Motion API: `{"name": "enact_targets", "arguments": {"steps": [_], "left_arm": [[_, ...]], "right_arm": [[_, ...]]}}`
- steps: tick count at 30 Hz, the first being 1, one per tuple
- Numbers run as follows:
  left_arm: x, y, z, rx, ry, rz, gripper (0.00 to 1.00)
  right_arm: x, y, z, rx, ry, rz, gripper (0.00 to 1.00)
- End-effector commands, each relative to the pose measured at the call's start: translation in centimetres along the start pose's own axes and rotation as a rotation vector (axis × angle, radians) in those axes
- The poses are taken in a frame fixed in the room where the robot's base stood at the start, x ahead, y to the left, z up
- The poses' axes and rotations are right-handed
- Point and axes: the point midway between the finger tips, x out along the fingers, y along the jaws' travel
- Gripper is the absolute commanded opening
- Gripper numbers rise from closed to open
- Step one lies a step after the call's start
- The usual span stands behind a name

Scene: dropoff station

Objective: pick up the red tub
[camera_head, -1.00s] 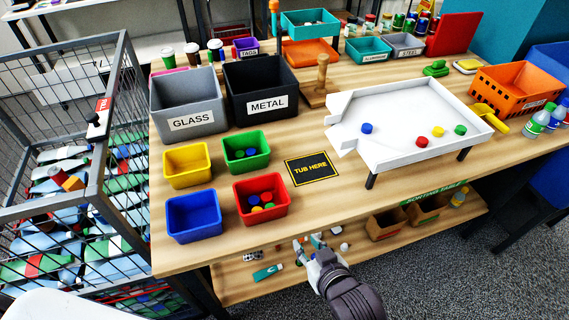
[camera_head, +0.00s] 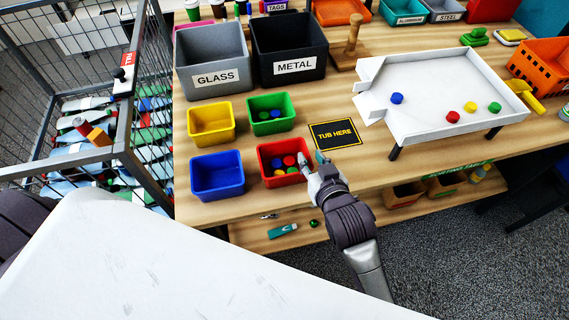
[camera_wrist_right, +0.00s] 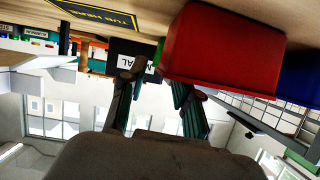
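The red tub (camera_head: 283,181) stands on the wooden table with several coloured caps in it. In the right wrist view the red tub (camera_wrist_right: 222,50) is large, upper right of centre. My right gripper (camera_head: 312,161) is at the tub's right side, near its rim. In the wrist view my right gripper's fingers (camera_wrist_right: 157,92) are spread apart, with one finger by the tub's edge. I cannot tell whether that finger touches the tub. Nothing is held between them. My left gripper is not in view.
The TUB HERE mat (camera_head: 334,135) lies right of the red tub. Blue (camera_head: 217,188), yellow (camera_head: 211,137) and green (camera_head: 269,128) tubs stand close by. The GLASS bin (camera_head: 213,88) and METAL bin (camera_head: 289,83) are behind. A white sorting tray (camera_head: 440,130) stands to the right.

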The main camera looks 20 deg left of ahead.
Motion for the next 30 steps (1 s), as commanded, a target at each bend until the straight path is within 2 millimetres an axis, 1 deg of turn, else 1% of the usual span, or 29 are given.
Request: {"name": "enact_targets", "arguments": {"steps": [1, 3, 6, 9, 15, 16, 21, 22, 30], "left_arm": [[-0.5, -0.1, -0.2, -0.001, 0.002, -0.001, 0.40], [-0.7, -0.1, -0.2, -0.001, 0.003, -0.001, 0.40], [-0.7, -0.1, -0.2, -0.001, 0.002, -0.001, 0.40], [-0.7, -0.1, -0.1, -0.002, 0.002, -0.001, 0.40], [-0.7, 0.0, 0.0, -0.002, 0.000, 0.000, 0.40], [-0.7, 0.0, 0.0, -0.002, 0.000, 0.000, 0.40], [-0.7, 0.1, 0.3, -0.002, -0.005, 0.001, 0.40], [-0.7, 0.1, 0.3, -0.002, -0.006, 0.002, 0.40], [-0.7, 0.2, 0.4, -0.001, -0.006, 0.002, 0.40]], "right_arm": [[0.8, -0.2, -0.2, 0.000, -0.002, 0.000, 0.32], [1.9, -0.3, -0.2, -0.001, -0.001, -0.001, 0.32], [3.1, -0.3, -0.1, 0.000, 0.001, -0.001, 0.32], [3.7, -0.3, 0.1, 0.000, -0.001, -0.001, 0.32], [3.8, -0.3, 0.1, 0.001, 0.000, -0.001, 0.32], [3.7, -0.3, 0.1, 0.001, 0.000, -0.001, 0.31], [3.7, -0.2, 0.1, 0.000, 0.000, 0.000, 0.02], [3.7, -0.2, 0.1, 0.000, 0.000, 0.000, 0.00], [3.7, -0.3, 0.1, 0.000, 0.000, -0.001, 0.00]]}}
